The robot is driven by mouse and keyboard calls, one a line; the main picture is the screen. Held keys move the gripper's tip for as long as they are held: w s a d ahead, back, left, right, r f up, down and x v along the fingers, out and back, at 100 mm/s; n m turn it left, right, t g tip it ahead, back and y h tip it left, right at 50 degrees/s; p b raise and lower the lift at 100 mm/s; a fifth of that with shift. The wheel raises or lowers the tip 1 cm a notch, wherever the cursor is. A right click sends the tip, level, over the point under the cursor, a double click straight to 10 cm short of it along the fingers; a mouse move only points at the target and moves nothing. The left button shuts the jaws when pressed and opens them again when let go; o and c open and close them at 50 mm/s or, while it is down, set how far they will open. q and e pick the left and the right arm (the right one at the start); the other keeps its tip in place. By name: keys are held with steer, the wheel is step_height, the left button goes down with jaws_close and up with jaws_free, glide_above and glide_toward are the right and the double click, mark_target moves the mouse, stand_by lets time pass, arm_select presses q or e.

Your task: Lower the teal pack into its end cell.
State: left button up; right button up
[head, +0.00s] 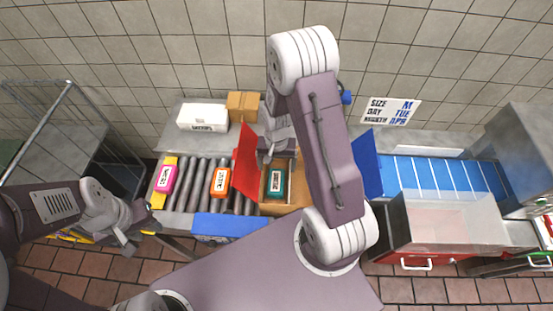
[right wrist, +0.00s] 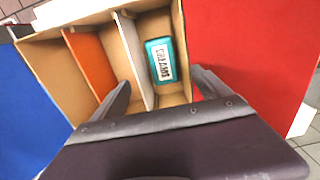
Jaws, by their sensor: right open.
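The teal pack (right wrist: 160,61) lies label up, low in the end cell of the cardboard box (right wrist: 40,57), beside the red flap. A white divider (right wrist: 133,55) borders that cell on its left in the right wrist view. My right gripper (right wrist: 162,95) is open, its fingers spread over the cell with nothing between them. In the head view the teal pack (head: 276,182) shows in the box beside the red flap, and my right arm hides much of the box. My left gripper (head: 140,237) is at the lower left, away from the box; its jaw gap is unclear.
A red flap (head: 246,163) and a blue flap (head: 366,165) stand at the box's sides. A pink pack (head: 166,179) and an orange pack (head: 220,182) lie on the rollers to the left. An orange divider (right wrist: 88,60) stands in the box.

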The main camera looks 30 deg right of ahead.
step_height(320, 180, up, 17)
steer(key=p, duration=0.8)
steer(key=shift+r, duration=0.2)
steer(key=shift+w, duration=0.1)
stand_by(0.3)
